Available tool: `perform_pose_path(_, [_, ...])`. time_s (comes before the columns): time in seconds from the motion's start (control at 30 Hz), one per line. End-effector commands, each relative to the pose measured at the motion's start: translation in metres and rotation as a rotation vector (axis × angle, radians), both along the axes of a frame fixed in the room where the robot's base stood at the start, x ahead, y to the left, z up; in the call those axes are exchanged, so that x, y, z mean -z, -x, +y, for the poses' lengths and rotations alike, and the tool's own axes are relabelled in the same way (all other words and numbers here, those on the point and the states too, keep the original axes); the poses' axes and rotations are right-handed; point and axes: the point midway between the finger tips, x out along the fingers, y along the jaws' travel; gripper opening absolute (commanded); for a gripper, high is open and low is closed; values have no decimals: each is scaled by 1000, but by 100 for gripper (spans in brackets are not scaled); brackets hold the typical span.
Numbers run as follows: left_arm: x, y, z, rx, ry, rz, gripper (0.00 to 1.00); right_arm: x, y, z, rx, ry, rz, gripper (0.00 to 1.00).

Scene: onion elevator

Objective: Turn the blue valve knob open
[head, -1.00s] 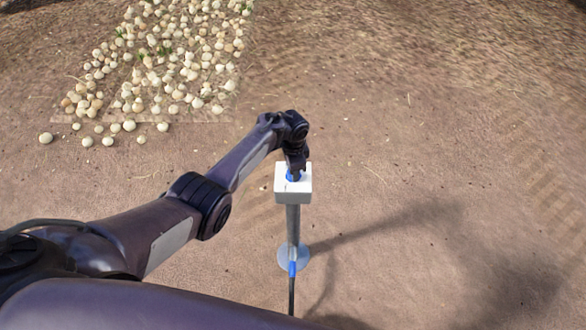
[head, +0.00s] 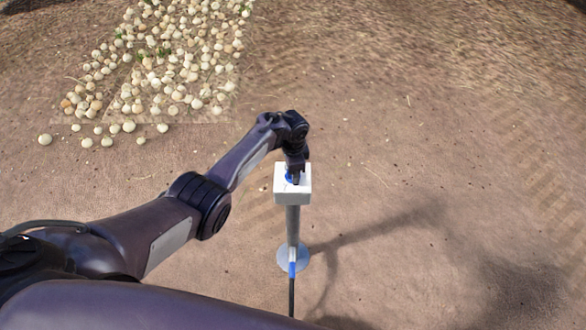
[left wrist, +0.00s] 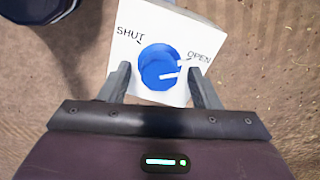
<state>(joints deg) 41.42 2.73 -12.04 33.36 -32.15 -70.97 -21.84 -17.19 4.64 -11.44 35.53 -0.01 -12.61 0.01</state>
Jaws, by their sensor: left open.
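The blue valve knob (left wrist: 159,67) is on the white box face, between printed SHUT at its upper left and OPEN at its right. A white bar on the knob points right, a little below the white mark by OPEN. My left gripper (left wrist: 160,80) is open, its fingers apart on the left and right of the knob with gaps showing. In the head view, my left gripper (head: 296,180) points down at the white box (head: 292,198), and only a bit of blue shows there. My right gripper is not in view.
The white box tops a grey post (head: 293,225) on a round base (head: 294,257), with a dark hose running towards me. Pale onions (head: 175,65) lie heaped at the upper left. The bare soil to the right is clear.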

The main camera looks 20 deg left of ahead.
Motion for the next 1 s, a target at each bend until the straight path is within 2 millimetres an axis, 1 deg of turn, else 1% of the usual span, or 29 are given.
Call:
perform_pose_path(0.07, [0,0,0,-1,0,1,57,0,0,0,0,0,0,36])
perform_pose_path(0.17, [-4,0,0,-1,1,1,57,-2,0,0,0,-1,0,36])
perform_pose_path(0.27, [-18,0,0,-1,2,-1,57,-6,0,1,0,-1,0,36])
perform_pose_path(0.5, [-58,0,-1,0,1,-2,57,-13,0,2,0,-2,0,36])
perform_pose_path(0.6, [-70,0,-1,1,2,-1,57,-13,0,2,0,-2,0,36])
perform_pose_path(0.73, [-77,0,0,-1,0,0,57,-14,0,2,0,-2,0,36])
perform_pose_path(1.0, [-78,0,0,0,-1,1,57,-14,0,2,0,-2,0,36])
